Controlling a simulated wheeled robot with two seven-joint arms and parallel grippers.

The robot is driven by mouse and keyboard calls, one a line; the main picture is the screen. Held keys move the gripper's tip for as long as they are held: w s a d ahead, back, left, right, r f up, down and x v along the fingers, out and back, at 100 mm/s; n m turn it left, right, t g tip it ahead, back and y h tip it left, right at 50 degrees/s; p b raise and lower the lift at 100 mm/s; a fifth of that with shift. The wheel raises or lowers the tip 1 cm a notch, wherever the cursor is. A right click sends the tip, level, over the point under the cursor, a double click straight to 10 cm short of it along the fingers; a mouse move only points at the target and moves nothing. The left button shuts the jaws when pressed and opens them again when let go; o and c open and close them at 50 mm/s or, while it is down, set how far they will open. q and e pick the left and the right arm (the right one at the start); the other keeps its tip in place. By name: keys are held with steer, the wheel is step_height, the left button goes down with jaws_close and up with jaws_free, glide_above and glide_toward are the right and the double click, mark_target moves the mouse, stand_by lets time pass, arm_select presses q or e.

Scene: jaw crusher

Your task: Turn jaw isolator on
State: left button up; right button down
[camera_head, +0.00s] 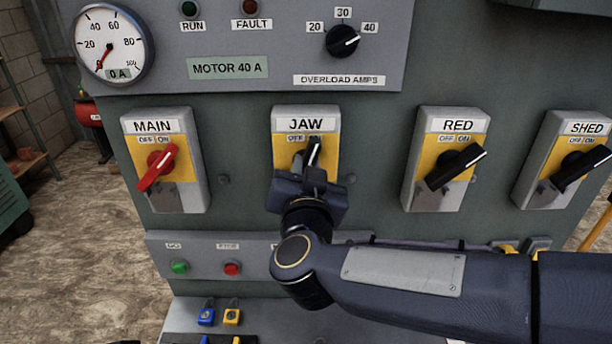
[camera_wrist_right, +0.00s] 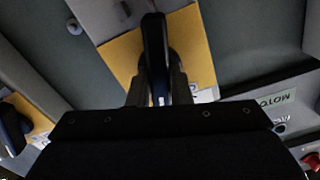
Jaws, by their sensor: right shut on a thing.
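The jaw isolator (camera_head: 277,128) is a grey box with a yellow plate, labelled JAW, with OFF and ON marks. Its black handle (camera_head: 313,152) stands nearly upright, tilted slightly right at the top, near the ON mark. My right gripper (camera_head: 314,168) is at this box and shut on the handle. The right wrist view shows the dark handle (camera_wrist_right: 154,45) between the two fingers, in front of the yellow plate. The gripper hides the lower part of the box. My left gripper is not in view.
The MAIN isolator (camera_head: 187,190) with a red handle is to the left. The RED (camera_head: 425,195) and SHED (camera_head: 540,190) isolators are to the right. Below is a strip with a green button (camera_head: 180,267) and red button (camera_head: 232,269). An ammeter (camera_head: 110,45) reads about zero.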

steer(key=m+b, duration=0.3)
steer(key=m, duration=0.2)
steer(key=shift+f, duration=0.15)
steer(key=shift+m, duration=0.3)
stand_by(0.3)
steer(key=c, duration=1.3)
jaws_free()
steer(key=s+b, duration=0.1)
steer(key=s, duration=0.7)
steer(key=shift+w, duration=0.1)
